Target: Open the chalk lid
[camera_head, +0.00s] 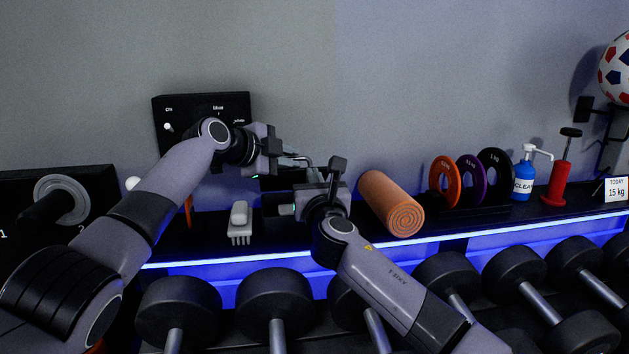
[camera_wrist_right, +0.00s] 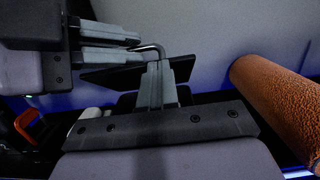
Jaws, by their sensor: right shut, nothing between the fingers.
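The dark chalk box (camera_head: 271,213) stands on the shelf, partly hidden by my right gripper. Its dark lid (camera_wrist_right: 105,76) has a bent metal handle (camera_wrist_right: 152,47) and appears raised above the box. My left gripper (camera_head: 297,159), coming from the left, has its fingers (camera_wrist_right: 125,47) close together around the end of the handle. My right gripper (camera_wrist_right: 157,66) is shut and empty, its fingertips overlapping the lid's near edge in the right wrist view; I cannot tell if they touch it. The inside of the box is hidden.
A white brush (camera_head: 240,222) lies left of the box. An orange foam roller (camera_head: 390,203) lies close to the right of my right gripper. A black board (camera_head: 200,108) hangs behind.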

